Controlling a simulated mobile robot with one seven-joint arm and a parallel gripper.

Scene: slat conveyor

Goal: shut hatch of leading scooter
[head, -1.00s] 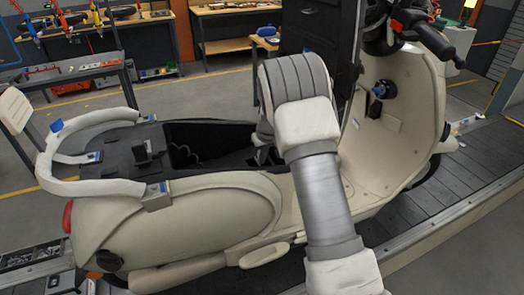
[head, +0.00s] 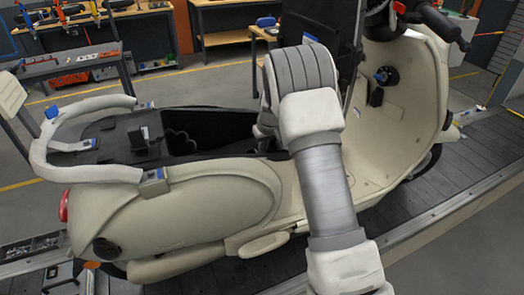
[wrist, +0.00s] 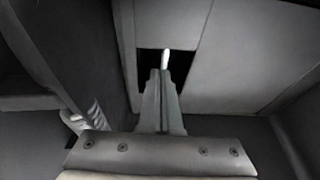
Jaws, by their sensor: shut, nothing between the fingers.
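The cream scooter (head: 215,205) stands across the head view, its rear at left and handlebar at right. Its under-seat compartment (head: 200,130) is open. A dark upright panel (head: 322,22), apparently the raised hatch, stands just behind my arm, partly cut off by the top edge and partly hidden. My gripper is mostly hidden behind my wrist in the head view, near the compartment's front end. In the wrist view my gripper (wrist: 164,66) is shut and empty, its fingers pointing at grey panels (wrist: 235,55) with a dark gap. I cannot tell whether they touch.
A curved rear rail (head: 45,150) with blue-marked brackets surrounds the scooter's tail. The handlebar (head: 435,20) and front shield (head: 405,110) rise at right. The slatted conveyor (head: 465,160) runs under the scooter. Workbenches (head: 225,38) stand at the back, with open floor before them.

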